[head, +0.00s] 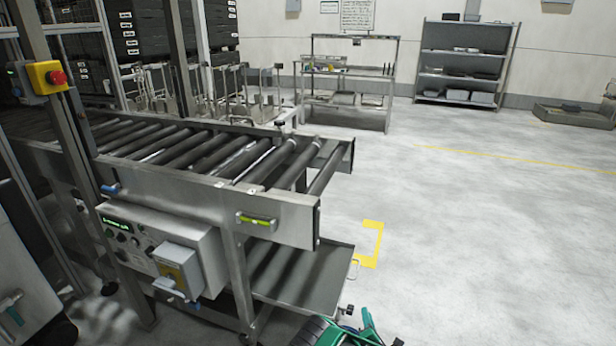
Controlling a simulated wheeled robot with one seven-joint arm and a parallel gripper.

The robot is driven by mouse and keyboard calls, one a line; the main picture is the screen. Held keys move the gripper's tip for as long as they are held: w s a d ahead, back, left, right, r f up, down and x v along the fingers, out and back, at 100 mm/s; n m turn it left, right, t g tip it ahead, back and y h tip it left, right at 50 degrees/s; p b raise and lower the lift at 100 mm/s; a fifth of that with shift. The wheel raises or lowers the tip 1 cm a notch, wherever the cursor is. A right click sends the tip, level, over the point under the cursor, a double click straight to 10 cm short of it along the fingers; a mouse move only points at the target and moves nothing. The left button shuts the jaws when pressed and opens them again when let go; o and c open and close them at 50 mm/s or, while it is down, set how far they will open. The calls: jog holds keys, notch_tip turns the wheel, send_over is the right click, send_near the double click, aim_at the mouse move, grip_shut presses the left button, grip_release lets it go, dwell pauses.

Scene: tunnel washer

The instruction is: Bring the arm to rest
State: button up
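A green and black mechanism (358,326) shows at the bottom edge, low and just right of the roller conveyor's front end. It looks like the end of my arm with my gripper, cut off by the frame. The rest of my arm is out of view.
The roller conveyor (268,203) fills the left, with a control box (150,240) and a lower tray (300,278) under it. An emergency stop (57,77) is on a post. A workbench (345,100) and shelf unit (465,58) stand behind.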

jog(key=w+d+r+m+g+h, duration=0.1)
jog(key=w+d+r+m+h, duration=0.35)
jog(key=d+r, duration=0.35)
jog(key=w+d+r+m+g+h, duration=0.1)
jog(key=w+d+r+m+h, duration=0.2)
jog(key=d+r+m+h, duration=0.5)
jog(key=s+d+r+m+g, duration=0.4)
jog(key=d+r+m, duration=0.15)
jog(key=r, duration=0.45)
jog(key=s+d+r+m+g, duration=0.45)
jog(key=d+r, duration=0.25)
jog(key=r, duration=0.2)
jog(key=s+d+r+m+g+y, duration=0.1)
jog(key=s+r+m+g+y, duration=0.2)
jog(key=s+r, duration=0.5)
jog(key=s+d+r+m+g+y, duration=0.2)
jog(key=s+r+m+y, duration=0.15)
jog(key=s, duration=0.75)
jog(key=s+a+r+m+y, duration=0.1)
jog(key=s+a+r+y, duration=0.2)
jog(key=s+a, duration=0.3)
jog(key=s+a+r+y, duration=0.3)
jog(key=s+a+r, duration=0.2)
jog(key=s, duration=1.2)
jog(key=shift+a+r+m, duration=0.35)
jog(key=shift+a+m, duration=0.05)
jog(key=shift+a, duration=0.35)
